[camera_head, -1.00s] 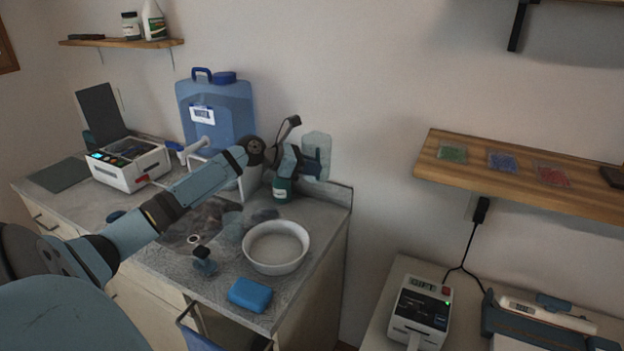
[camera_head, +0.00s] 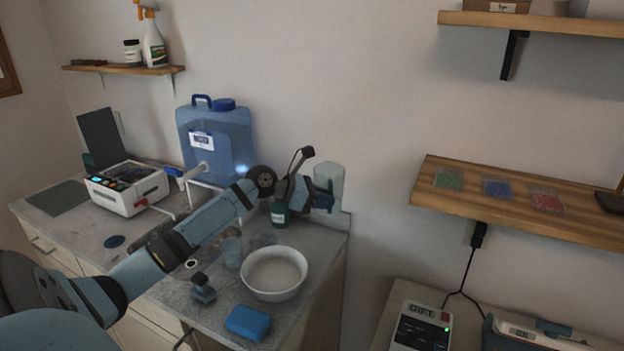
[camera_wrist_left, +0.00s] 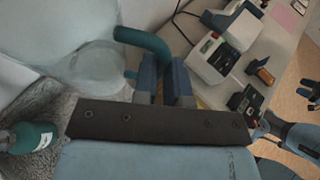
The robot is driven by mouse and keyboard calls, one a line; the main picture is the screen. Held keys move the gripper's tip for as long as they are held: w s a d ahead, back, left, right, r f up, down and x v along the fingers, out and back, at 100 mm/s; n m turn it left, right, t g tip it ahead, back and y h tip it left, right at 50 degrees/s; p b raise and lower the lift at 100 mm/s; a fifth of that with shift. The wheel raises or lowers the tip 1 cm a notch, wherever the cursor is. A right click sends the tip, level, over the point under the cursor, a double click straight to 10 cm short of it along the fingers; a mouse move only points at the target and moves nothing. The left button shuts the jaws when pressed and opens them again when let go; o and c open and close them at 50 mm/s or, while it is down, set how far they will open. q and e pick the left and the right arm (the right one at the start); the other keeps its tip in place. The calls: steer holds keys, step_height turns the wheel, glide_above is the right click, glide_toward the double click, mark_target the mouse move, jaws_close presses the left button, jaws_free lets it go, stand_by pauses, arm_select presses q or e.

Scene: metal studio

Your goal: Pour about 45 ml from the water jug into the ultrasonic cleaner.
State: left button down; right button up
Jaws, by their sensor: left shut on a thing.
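My left gripper (camera_head: 311,195) is shut on the handle of the translucent water jug (camera_head: 329,178). It holds the jug above the counter's back right corner, near the wall, and the jug looks roughly upright. In the left wrist view, the teal handle (camera_wrist_left: 146,42) runs between the gripper fingers (camera_wrist_left: 163,85). The clear jug body (camera_wrist_left: 95,68) lies to their left, and its water level cannot be made out. The white ultrasonic cleaner (camera_head: 128,198), with its lid raised, stands at the counter's far left.
A blue water canister (camera_head: 218,135) with a tap stands at the back. A green bottle (camera_head: 279,214), a white bowl (camera_head: 273,274), a blue block (camera_head: 248,323) and a small dark-topped item (camera_head: 202,289) are below or near my left arm. A wall shelf (camera_head: 520,205) is at right.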

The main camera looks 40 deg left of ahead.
step_height(320, 180, up, 3)
steer(key=p, duration=0.2)
steer(key=shift+d+p, duration=0.1)
steer(key=shift+p, duration=0.3)
step_height(320, 180, up, 3)
steer(key=p, duration=0.3)
steer(key=shift+r, duration=0.2)
steer(key=shift+c, duration=0.7)
steer(key=shift+r+p, duration=0.15)
steer(key=shift+p, duration=0.2)
steer(key=shift+c, duration=0.7)
arm_select(q)
steer(key=s+d+f, duration=0.1)
steer(key=s+d, duration=0.2)
steer(key=d, duration=0.5)
steer(key=s+d+f, duration=0.2)
steer(key=s+d, duration=0.1)
steer(key=d, duration=0.5)
steer(key=s+d+f+n+y, duration=0.1)
steer(key=s+d, duration=0.3)
steer(key=d, duration=0.4)
steer(key=shift+d+f+t, duration=0.3)
steer(key=shift+f+t, duration=0.1)
steer(key=shift+f, duration=0.1)
arm_select(e)
steer(key=shift+s, duration=0.1)
